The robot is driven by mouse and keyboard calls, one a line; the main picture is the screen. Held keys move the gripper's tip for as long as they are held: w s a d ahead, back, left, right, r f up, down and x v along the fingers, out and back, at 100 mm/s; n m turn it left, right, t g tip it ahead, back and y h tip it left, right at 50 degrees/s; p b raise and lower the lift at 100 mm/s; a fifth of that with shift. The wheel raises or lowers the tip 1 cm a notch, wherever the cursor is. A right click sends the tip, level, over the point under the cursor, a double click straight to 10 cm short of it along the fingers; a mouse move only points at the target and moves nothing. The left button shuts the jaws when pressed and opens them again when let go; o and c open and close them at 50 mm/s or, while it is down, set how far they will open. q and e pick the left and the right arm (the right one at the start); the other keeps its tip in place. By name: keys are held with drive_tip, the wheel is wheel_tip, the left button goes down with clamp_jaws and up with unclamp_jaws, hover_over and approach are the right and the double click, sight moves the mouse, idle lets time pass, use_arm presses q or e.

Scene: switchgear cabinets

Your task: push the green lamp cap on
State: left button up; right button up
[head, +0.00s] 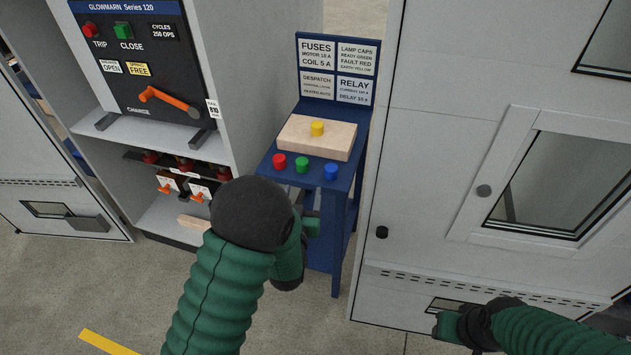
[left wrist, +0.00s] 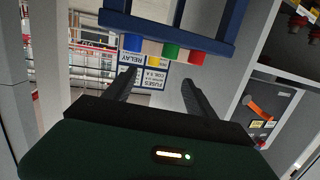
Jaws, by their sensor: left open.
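The green lamp cap (head: 302,164) stands on the blue stand (head: 268,168), between a red cap (head: 279,160) and a blue cap (head: 331,171). In the left wrist view the green cap (left wrist: 170,50) shows upside down, beyond the fingers. My left gripper (head: 312,225) is low in front of the stand, apart from the cap and partly hidden by its own arm. Its two fingers (left wrist: 160,82) are spread and empty in the left wrist view. My right gripper (head: 442,325) is at the lower right by the cabinet; its fingers are not clear. I cannot make out a bare lamp.
A yellow cap (head: 317,128) sits on a wooden block (head: 335,142) on the stand. A label board (head: 337,70) rises behind it. An open cabinet (head: 225,70) with a switch panel (head: 135,60) stands left, a closed grey cabinet (head: 440,150) right.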

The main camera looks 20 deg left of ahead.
use_arm(q)
approach(303, 166)
drive_tip(key=w+a, duration=0.2)
drive_tip(key=w, duration=0.1)
drive_tip(key=shift+x, duration=0.95)
drive_tip(key=w+d, duration=0.2)
drive_tip(key=w, duration=0.1)
drive_tip(key=shift+d+b, duration=0.1)
drive_tip(key=shift+b, duration=0.25)
drive_tip(key=w, duration=0.1)
drive_tip(key=w+a+f, duration=0.1)
drive_tip(key=shift+w+a, duration=0.3)
drive_tip(key=shift+w, duration=0.05)
drive_tip(key=shift+w+a+f, duration=0.35)
drive_tip(key=shift+w+a, duration=0.35)
drive_tip(key=shift+a, duration=0.15)
drive_tip(key=shift+s+d+r, duration=0.1)
drive_tip(key=shift+d+r, duration=0.05)
drive_tip(key=shift+d, duration=0.25)
drive_tip(key=shift+c, duration=1.4)
drive_tip(key=shift+d, duration=0.35)
drive_tip(key=c, duration=0.5)
drive_tip(key=shift+a, duration=0.15)
drive_tip(key=c, duration=0.5)
drive_tip(key=shift+a, duration=0.35)
drive_tip(key=shift+c, duration=0.6)
use_arm(e)
drive_tip(key=shift+w+a+f, duration=0.1)
drive_tip(key=shift+a+f, duration=0.05)
drive_tip(key=shift+a, duration=1)
